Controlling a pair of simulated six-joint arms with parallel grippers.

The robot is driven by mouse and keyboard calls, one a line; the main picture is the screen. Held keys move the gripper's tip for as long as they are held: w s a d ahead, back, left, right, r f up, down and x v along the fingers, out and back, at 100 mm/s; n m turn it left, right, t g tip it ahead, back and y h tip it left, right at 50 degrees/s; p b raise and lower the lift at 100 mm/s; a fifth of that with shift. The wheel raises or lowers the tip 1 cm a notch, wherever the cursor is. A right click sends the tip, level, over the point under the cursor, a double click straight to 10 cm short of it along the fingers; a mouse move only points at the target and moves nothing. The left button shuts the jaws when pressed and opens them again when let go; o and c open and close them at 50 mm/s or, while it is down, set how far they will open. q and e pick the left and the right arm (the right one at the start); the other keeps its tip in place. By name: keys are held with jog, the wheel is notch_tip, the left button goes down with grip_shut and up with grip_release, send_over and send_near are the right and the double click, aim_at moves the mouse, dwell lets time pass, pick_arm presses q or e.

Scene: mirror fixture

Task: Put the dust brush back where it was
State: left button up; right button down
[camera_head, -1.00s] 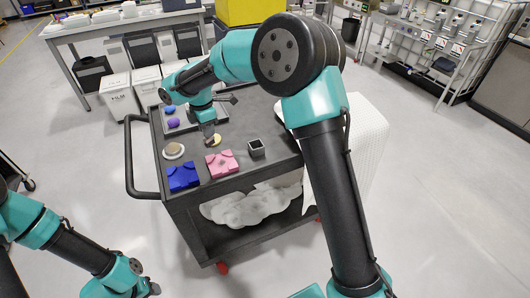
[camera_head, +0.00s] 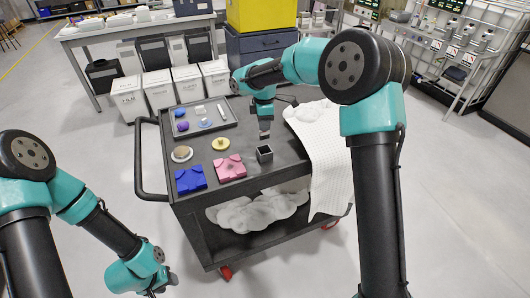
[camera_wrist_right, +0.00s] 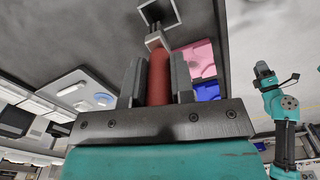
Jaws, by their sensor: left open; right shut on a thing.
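My right gripper (camera_head: 264,115) is shut on the dust brush. In the right wrist view the brush (camera_wrist_right: 159,78) has a red-brown handle between the two jaws, with its pale head end pointing at the square dark cup (camera_wrist_right: 176,10). In the head view the square open cup (camera_head: 264,155) stands on the cart top, just below and in front of the right gripper. The brush head looks above or near the cup rim; I cannot tell whether it touches. My left gripper (camera_head: 161,286) is open and empty, low at the left front, away from the cart.
On the dark cart (camera_head: 285,172) are a pink fixture (camera_head: 230,168), a blue fixture (camera_head: 190,179), a yellow round piece (camera_head: 221,144) and a tan piece on a round dish (camera_head: 181,155). A grey tray (camera_head: 226,123) holds small parts. A white cloth (camera_head: 322,150) drapes the right side.

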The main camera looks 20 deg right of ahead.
aim_at(264, 133)
jog(key=shift+f, duration=2.15)
jog(key=shift+f, duration=0.1)
jog(key=shift+f, duration=2.4)
jog(key=shift+f, duration=0.2)
jog(key=c, duration=1)
grip_release()
jog(key=shift+o, duration=0.2)
jog(key=shift+r, duration=0.15)
notch_tip(264, 133, up, 12)
jog(key=shift+r, duration=0.1)
